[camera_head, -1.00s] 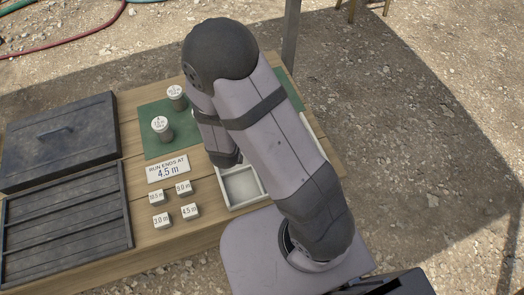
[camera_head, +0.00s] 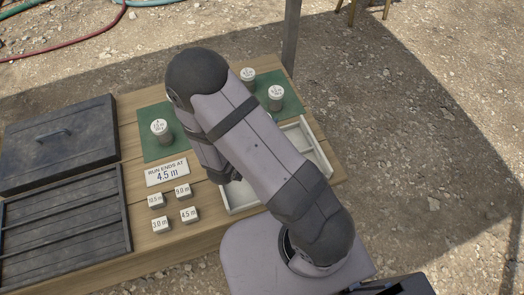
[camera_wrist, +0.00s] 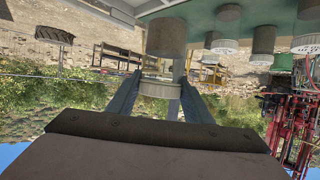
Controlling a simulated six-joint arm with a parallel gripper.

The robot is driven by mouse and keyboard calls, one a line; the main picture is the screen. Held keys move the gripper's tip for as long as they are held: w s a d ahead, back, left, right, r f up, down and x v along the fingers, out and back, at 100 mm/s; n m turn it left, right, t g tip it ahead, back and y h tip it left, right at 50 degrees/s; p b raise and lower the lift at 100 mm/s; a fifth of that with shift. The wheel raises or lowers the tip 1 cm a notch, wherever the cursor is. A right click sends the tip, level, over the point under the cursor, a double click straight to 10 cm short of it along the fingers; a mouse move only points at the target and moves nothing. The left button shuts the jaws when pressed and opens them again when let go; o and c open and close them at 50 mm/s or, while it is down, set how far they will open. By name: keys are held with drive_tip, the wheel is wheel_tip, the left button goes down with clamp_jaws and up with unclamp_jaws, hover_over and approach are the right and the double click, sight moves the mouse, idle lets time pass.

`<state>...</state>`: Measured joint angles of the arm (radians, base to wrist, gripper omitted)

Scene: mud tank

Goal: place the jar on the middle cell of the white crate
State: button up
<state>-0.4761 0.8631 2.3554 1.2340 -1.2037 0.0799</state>
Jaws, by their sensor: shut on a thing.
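In the wrist view, which is upside down, my gripper (camera_wrist: 160,95) is shut on a jar with grey mud (camera_wrist: 165,38) at its base and a white lid between the fingers. The arm hides this jar and the gripper in the head view. The white crate (camera_head: 244,209) lies under my arm; parts of its near-left and far-right cells show, and its middle is hidden. Other white-lidded jars stand on the green mat (camera_head: 152,151): one at the left (camera_head: 161,132), two at the right (camera_head: 248,79) (camera_head: 276,98).
Several white labelled blocks (camera_head: 189,215) and a sign reading "RUN ENDS AT 4.5 m" (camera_head: 167,172) lie left of the crate. A dark lidded box (camera_head: 60,140) and a slatted dark tray (camera_head: 65,220) fill the table's left side.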

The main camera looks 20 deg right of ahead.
drive_tip(key=shift+f+p, duration=0.45)
drive_tip(key=shift+f, duration=2.65)
drive_tip(key=shift+f, duration=0.1)
drive_tip(key=shift+f+p, duration=0.3)
drive_tip(key=shift+f, duration=1.45)
drive_tip(key=shift+f, duration=0.1)
drive_tip(key=shift+f, duration=0.15)
drive_tip(key=o, duration=1.5)
